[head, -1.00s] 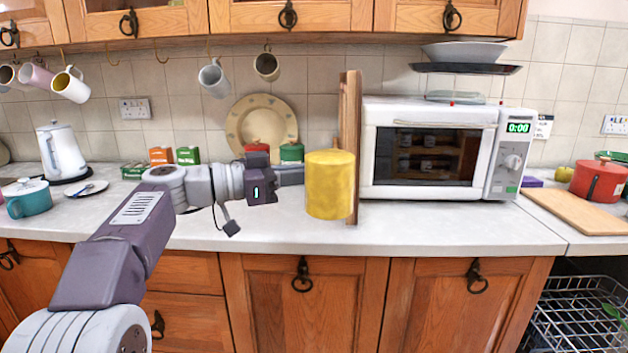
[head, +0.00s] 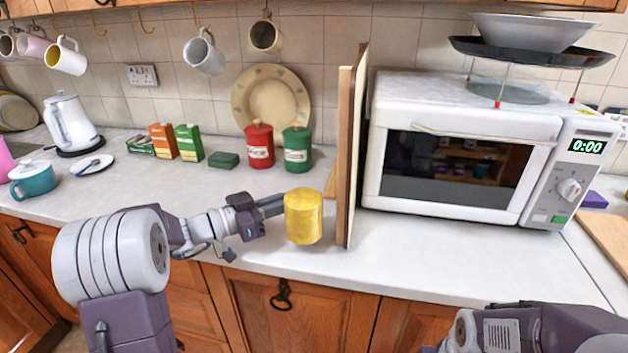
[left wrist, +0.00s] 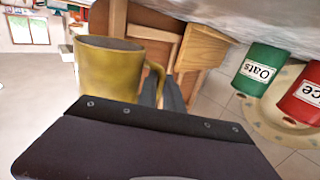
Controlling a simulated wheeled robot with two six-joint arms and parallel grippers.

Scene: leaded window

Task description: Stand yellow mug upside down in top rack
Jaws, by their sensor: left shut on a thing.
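The yellow mug (head: 303,218) is held in the air in front of the counter, left of the upright wooden boards. Its closed base faces up in the head view. In the left wrist view, which is turned over, the mug (left wrist: 108,75) shows its darker rim end at the picture's top, so it appears mouth down. My left gripper (head: 279,205) comes from the left and is shut on the mug at its handle side. In the left wrist view the fingers (left wrist: 168,96) are at the handle, partly hidden. My right gripper and the rack are out of view.
Upright wooden boards (head: 345,150) stand close right of the mug, beside the white microwave (head: 455,150). Red (head: 259,145) and green (head: 297,148) canisters stand behind. Cups hang above. The counter front before the microwave (head: 430,240) is clear.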

